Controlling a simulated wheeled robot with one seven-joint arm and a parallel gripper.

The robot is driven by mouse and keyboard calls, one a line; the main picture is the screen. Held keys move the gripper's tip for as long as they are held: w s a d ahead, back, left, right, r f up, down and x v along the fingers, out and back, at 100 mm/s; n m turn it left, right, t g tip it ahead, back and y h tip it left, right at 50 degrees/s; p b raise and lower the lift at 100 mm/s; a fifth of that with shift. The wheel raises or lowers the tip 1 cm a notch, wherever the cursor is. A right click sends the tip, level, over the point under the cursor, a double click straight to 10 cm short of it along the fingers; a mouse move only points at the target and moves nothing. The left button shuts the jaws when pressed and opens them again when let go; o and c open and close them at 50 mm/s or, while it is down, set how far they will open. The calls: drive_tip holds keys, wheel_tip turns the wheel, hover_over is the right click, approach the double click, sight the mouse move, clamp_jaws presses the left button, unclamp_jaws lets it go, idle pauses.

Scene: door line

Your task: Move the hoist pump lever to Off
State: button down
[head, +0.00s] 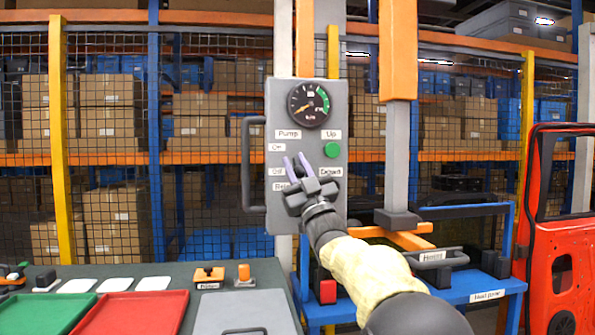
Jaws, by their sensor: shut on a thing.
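The grey hoist control panel (275,220) stands upright near the middle of the head view. Its Pump label (288,134) is at the upper left, with the On label (277,147) below it and the Off label (277,172) lower. My gripper (295,158) is at the panel's left column, its two pale fingers pointing up between the On and Off heights. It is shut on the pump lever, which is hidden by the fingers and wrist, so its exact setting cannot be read.
A round gauge (309,105) tops the panel; a green Up button (332,150) is at right. A dark handle (247,165) projects left. An orange-and-grey post (398,150) and red door (555,220) stand right. A bench with red tray (135,312) lies lower left.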

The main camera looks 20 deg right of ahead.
drive_tip(key=shift+f, duration=0.2)
drive_tip(key=c, duration=1.5)
unclamp_jaws()
drive_tip(key=shift+c, duration=0.2)
drive_tip(key=shift+o, duration=0.2)
drive_tip(key=shift+r, duration=0.1)
drive_tip(key=b+v, duration=0.3)
drive_tip(key=v, duration=1.4)
drive_tip(key=shift+s+f, duration=0.15)
drive_tip(key=shift+f, duration=0.1)
